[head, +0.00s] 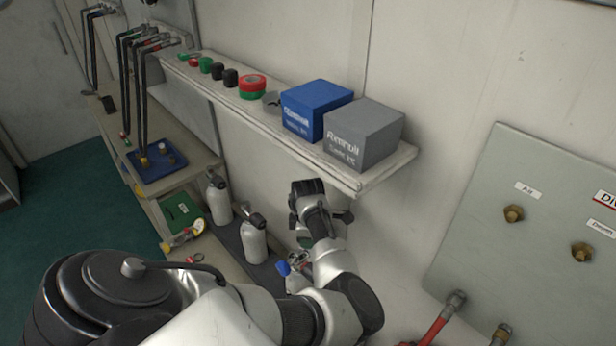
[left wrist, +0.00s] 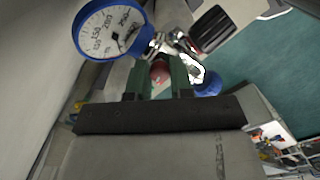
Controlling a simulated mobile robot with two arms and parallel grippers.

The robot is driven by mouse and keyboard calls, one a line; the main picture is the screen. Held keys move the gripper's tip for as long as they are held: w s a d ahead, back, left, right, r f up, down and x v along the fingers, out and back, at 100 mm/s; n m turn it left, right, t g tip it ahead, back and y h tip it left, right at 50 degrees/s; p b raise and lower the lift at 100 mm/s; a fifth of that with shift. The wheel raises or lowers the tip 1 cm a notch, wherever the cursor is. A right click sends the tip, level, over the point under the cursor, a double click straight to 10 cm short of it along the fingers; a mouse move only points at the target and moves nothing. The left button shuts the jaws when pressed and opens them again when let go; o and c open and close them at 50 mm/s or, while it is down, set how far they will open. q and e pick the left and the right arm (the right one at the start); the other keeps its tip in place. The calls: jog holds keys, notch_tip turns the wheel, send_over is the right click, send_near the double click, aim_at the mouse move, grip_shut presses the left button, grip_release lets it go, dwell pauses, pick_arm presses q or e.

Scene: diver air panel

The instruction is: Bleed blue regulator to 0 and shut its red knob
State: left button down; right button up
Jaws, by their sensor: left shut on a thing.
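In the left wrist view, my left gripper (left wrist: 158,72) is shut on a red knob (left wrist: 160,71), which shows between its two dark green fingers. The blue-rimmed gauge (left wrist: 110,29) of the blue regulator is just beyond the fingers; I cannot read its needle surely. A blue knob (left wrist: 208,84) is to the right of the fingers. In the head view, a blue part (head: 283,268) of the regulator shows beside my left wrist, below the shelf. My arm hides most of the regulator and the fingertips there. My right gripper is in neither view.
A wall shelf (head: 371,183) with a blue box (head: 315,108), a grey box (head: 364,133) and tape rolls (head: 252,86) overhangs close to my left arm. Grey cylinders (head: 254,241) stand left of my wrist. A wall panel (head: 520,235) with fittings is at the right.

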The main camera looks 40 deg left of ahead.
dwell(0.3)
pick_arm(q)
jog(key=c, duration=1)
grip_release()
notch_tip(320, 180, up, 11)
jog(key=b, duration=0.3)
